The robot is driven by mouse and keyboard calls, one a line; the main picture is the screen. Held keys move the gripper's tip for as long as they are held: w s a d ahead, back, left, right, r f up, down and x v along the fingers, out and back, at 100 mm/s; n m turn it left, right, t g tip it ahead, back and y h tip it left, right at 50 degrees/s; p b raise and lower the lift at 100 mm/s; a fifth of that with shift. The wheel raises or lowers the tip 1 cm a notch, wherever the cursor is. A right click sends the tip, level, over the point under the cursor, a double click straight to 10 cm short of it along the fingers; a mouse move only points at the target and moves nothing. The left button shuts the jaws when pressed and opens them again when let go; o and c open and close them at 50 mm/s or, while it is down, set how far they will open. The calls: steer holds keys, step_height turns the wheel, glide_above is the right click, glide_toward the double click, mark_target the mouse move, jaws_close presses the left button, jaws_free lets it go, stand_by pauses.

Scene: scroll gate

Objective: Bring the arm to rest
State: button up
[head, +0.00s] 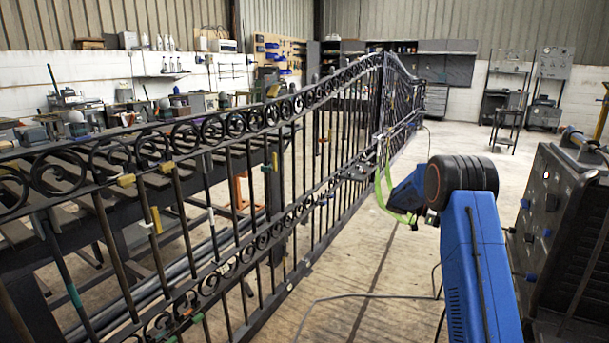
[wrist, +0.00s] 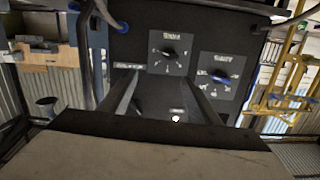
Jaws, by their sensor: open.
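My gripper (wrist: 160,82) shows in the wrist view as two dark fingers set apart, with nothing seen between them. Beyond them is a dark panel with dials (wrist: 170,52), and I cannot tell how far away it is. In the head view my blue arm (head: 478,265) rises at the right and bends at a black joint (head: 461,182). Its far part points left towards the gate, and the gripper's fingers cannot be made out there. The black scroll gate (head: 270,152) runs from the near left to the back centre.
A dark machine (head: 565,235) with knobs stands close on the right of my arm. A cable (head: 365,297) lies on the floor. Workbenches line the left behind the gate. The concrete floor (head: 455,140) towards the back right is mostly clear, with stands (head: 510,115) near the wall.

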steer(key=s+a+r+n+t+y, duration=0.3)
steer(key=s+a+r+n+y, duration=0.25)
steer(key=s, duration=0.65)
steer(key=s+a+r+n+t+y, duration=0.2)
steer(key=s+a+r+n+t, duration=0.15)
steer(key=s+a+n, duration=0.65)
steer(key=s+a+f+n+t+y, duration=0.1)
steer(key=s+a+n+t+y, duration=0.1)
steer(key=s+a, duration=0.3)
steer(key=s+a+f+n+t+y, duration=0.2)
steer(key=s+a+n, duration=0.2)
steer(key=s, duration=0.8)
steer(key=s+a+f+n+t+y, duration=0.2)
steer(key=s+a+n+t+y, duration=0.1)
steer(key=s+a, duration=0.4)
steer(key=shift+s+a+f, duration=0.25)
steer(key=shift+s+a, duration=0.15)
steer(key=shift+s, duration=0.35)
